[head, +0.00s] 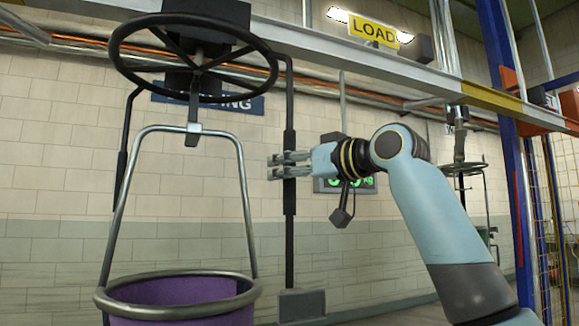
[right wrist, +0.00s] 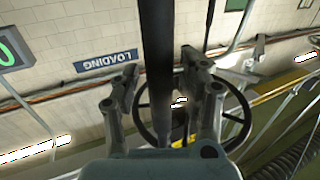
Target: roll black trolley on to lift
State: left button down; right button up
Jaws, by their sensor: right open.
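The black trolley (head: 195,60) hangs under the overhead rail (head: 330,52), with a spoked ring and long black side bars. A grey hanger frame (head: 245,200) with a purple bag (head: 175,292) hangs from its middle. My right gripper (head: 275,165) is at the trolley's right bar (head: 290,225). In the right wrist view, the bar (right wrist: 156,60) passes between the open fingers (right wrist: 165,95), seemingly without being gripped. The ring (right wrist: 145,115) shows behind them. A blue-posted frame (head: 497,60) stands at the right; I cannot tell if it is the lift. My left gripper is out of view.
Another black hanging ring (head: 465,169) is farther back on the right. A green-lit weight display (head: 350,184) is on the tiled wall behind my right arm.

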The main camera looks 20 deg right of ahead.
grip_shut()
jog(key=shift+w, duration=0.1)
dwell(0.5)
